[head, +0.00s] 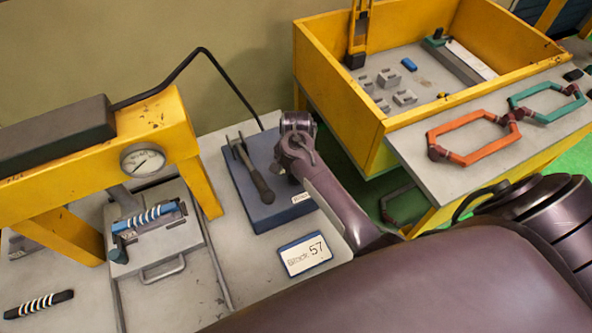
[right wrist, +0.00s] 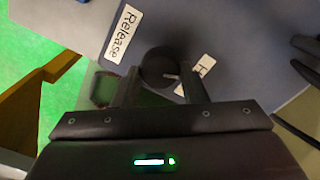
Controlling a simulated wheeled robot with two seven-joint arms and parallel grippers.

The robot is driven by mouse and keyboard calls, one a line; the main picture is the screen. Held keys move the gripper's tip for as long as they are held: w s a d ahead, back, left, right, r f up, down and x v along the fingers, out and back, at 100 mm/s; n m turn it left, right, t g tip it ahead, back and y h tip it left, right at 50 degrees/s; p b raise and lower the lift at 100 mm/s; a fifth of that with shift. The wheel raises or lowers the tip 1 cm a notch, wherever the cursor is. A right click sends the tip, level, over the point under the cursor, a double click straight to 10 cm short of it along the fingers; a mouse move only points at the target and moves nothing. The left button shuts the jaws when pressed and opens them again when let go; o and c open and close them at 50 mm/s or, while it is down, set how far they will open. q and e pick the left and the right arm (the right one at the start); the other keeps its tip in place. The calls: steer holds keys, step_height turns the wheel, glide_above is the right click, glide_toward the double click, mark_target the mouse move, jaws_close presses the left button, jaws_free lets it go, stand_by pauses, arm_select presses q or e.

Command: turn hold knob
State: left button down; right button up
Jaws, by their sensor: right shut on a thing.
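The hold knob (right wrist: 155,60) is a round dark knob on a blue-grey box face, seen in the right wrist view. A short pale mark shows on it. A "Release" label (right wrist: 122,33) lies to its left; a second label (right wrist: 194,72), partly hidden, starts with "H" at its right. My right gripper (right wrist: 158,72) is shut on the knob, one finger on each side. In the head view the blue-grey box (head: 266,212) stands on the table, and my right arm hides the knob and the fingers. My left gripper is not in view.
A dark-handled lever (head: 256,178) is on top of the box. A yellow press frame (head: 183,135) with a gauge (head: 143,160) stands at left, a wound coil part (head: 150,216) beneath it. A yellow-walled bin (head: 340,85) is at right.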

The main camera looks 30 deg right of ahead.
steer(key=shift+r+m, duration=0.1)
steer(key=shift+m, duration=2)
steer(key=shift+d, duration=0.1)
steer(key=o, duration=1)
steer(key=shift+c, duration=0.2)
steer(key=shift+r, duration=0.4)
step_height(320, 180, up, 7)
steer(key=shift+f+b, duration=0.1)
steer(key=shift+b, duration=0.45)
